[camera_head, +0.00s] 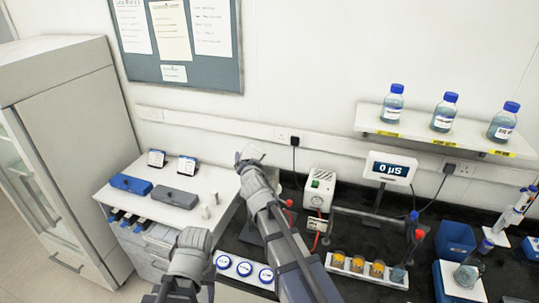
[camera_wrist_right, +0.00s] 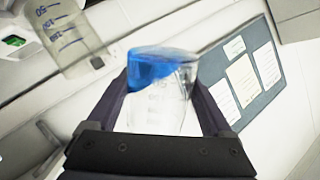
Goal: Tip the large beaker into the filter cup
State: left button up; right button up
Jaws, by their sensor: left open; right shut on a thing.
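My right gripper (camera_head: 247,158) is shut on a clear beaker (camera_wrist_right: 160,105); its pale rim (camera_head: 254,149) shows beyond the wrist in the head view. In the right wrist view the beaker sits between both fingers (camera_wrist_right: 158,95), and blue liquid gathers at its upper left, its surface slanted against the walls. A clear graduated vessel (camera_wrist_right: 68,35), perhaps the filter cup, stands at the upper left of that view, apart from the held beaker. My left gripper (camera_head: 194,238) is open at the lower left; its fingers are mostly hidden by the wrist.
A white cabinet (camera_head: 150,210) with blue and grey boxes stands left of the arms. A green-switched pump unit (camera_head: 319,188), a display reading 0 µS (camera_head: 390,168) and a rack of orange-filled beakers (camera_head: 343,268) are on the dark bench. Bottles line a shelf (camera_head: 410,133).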

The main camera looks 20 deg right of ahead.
jog(key=shift+f, duration=0.7)
jog(key=shift+m, duration=0.4)
notch_tip(320, 180, down, 2)
jog(key=shift+f+m+g+y+b, duration=0.1)
jog(key=shift+m+g+y+b, duration=0.4)
jog(key=shift+b, duration=0.35)
jog(key=shift+m, duration=0.4)
jog(key=shift+r+y+p, duration=0.3)
jog(key=shift+r+p, duration=0.35)
jog(key=shift+p, duration=0.2)
jog(key=shift+m, duration=0.4)
jog(key=shift+f+y, duration=0.15)
jog(key=shift+y, duration=0.15)
pick_arm(q)
jog(key=shift+f, duration=0.3)
pick_arm(e)
jog(key=shift+m, duration=0.3)
jog(key=shift+f, duration=0.2)
